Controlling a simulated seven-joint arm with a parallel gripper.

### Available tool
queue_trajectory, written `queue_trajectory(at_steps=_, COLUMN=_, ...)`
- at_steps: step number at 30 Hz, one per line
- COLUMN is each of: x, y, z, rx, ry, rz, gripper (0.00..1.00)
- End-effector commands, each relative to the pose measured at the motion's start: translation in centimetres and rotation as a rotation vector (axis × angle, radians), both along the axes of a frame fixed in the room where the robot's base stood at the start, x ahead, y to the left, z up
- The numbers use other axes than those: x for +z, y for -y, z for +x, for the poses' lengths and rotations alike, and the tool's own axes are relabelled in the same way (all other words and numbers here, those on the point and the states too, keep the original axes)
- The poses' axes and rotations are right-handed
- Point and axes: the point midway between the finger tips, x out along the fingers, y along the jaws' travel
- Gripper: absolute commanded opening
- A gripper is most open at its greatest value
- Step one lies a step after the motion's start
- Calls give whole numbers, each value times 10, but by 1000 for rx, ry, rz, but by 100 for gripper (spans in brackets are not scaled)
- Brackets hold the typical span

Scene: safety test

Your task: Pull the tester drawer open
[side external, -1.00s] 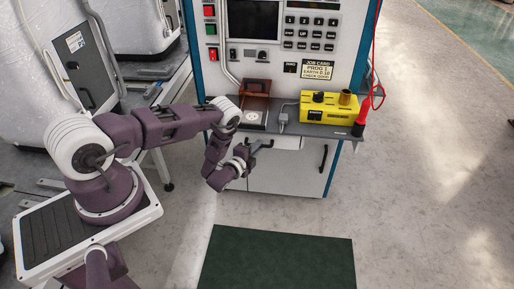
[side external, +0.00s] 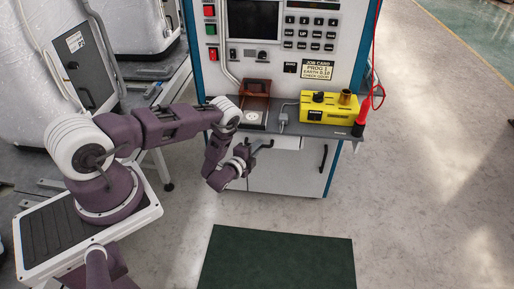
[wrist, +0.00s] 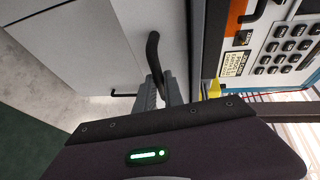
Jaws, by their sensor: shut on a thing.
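The tester (side external: 280,70) is a tall white cabinet with a blue edge, a screen and a keypad. Its pale drawer front (side external: 288,143) lies just under the grey worktop; it also shows in the wrist view (wrist: 178,22). A black bar handle (wrist: 154,50) stands out from the drawer front. My gripper (side external: 258,146) is at the drawer's left part and hides some of it in the side view. In the wrist view my gripper's grey fingers (wrist: 160,90) are shut on the handle. I cannot tell whether the drawer stands slightly out.
On the worktop are a yellow box (side external: 328,110), a brown hinged fixture (side external: 254,100) and a red probe (side external: 361,120) on a red lead. A cabinet door (side external: 285,178) with a black handle is below the drawer. A green mat (side external: 277,262) lies on open floor in front.

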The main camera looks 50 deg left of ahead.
Motion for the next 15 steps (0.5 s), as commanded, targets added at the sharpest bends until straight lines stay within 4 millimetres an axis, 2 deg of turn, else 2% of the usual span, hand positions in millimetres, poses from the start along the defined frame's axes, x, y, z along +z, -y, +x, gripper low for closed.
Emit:
queue_trajectory(at_steps=8, x=1, y=2, z=-2, rx=1, ry=4, rz=1, gripper=0)
queue_trajectory(at_steps=11, x=0, y=16, z=-14, rx=-1, ry=2, rz=-2, gripper=0)
queue_trajectory(at_steps=15, x=-1, y=46, z=-44, rx=-2, ry=-2, rz=-3, gripper=0)
